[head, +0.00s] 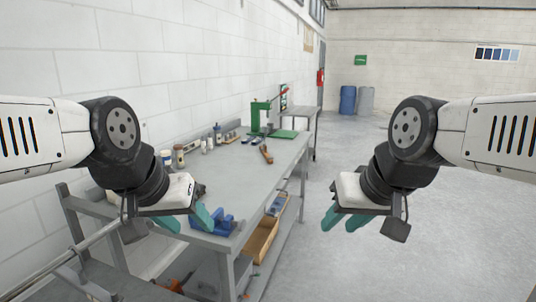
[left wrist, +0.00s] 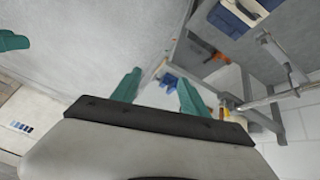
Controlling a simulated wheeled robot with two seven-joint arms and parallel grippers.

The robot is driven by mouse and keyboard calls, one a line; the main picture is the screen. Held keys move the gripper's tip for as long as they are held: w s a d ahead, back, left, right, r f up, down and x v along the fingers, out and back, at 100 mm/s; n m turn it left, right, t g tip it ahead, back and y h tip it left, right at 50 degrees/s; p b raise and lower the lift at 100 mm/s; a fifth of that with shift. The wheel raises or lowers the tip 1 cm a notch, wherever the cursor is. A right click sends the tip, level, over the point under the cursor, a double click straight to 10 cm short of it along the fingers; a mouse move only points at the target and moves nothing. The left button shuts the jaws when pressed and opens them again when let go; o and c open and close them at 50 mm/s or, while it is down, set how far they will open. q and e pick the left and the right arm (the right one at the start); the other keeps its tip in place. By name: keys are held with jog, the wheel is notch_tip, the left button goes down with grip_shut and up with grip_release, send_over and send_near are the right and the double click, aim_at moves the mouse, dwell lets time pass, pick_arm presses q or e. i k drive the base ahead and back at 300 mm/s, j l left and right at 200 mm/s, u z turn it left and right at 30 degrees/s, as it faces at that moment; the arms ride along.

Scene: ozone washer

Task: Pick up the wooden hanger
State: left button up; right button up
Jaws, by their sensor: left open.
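I cannot make out a wooden hanger in either view. My left gripper (head: 186,220) is open, with teal fingers apart, in front of the near left end of the grey workbench (head: 235,180). Its two fingers also show apart and with nothing between them in the left wrist view (left wrist: 158,90). My right gripper (head: 343,221) is open and empty over the floor to the right of the bench. A long orange-brown tool (head: 266,154) lies on the bench top, too small to identify surely.
A blue vise (head: 225,224) sits at the bench's near corner. A wooden box (head: 262,242) is on the shelf below. Bottles (head: 179,156) line the wall side, and a green machine (head: 260,116) stands farther back. Blue and grey barrels (head: 348,99) stand far off. The floor at right is clear.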

aim_at(269, 159)
jog(key=i+l+u, duration=0.15)
jog(key=u, duration=0.3)
jog(key=i+l+u, duration=0.15)
jog(key=u, duration=0.35)
jog(key=i+l+u, duration=0.15)
jog(key=l, duration=0.25)
jog(key=i+l+u, duration=0.15)
jog(key=l, duration=0.3)
jog(key=i+l+u, duration=0.15)
jog(key=l, duration=0.25)
jog(key=l+u, duration=0.15)
jog(key=l, duration=0.3)
jog(key=i+l, duration=0.1)
jog(key=l, duration=0.4)
jog(key=i+l, duration=0.15)
jog(key=l, duration=0.35)
jog(key=i+l, duration=0.1)
jog(key=l, duration=0.35)
jog(key=i+l, duration=0.1)
jog(key=l, duration=0.4)
jog(key=i+l, duration=0.3)
jog(key=i, duration=0.15)
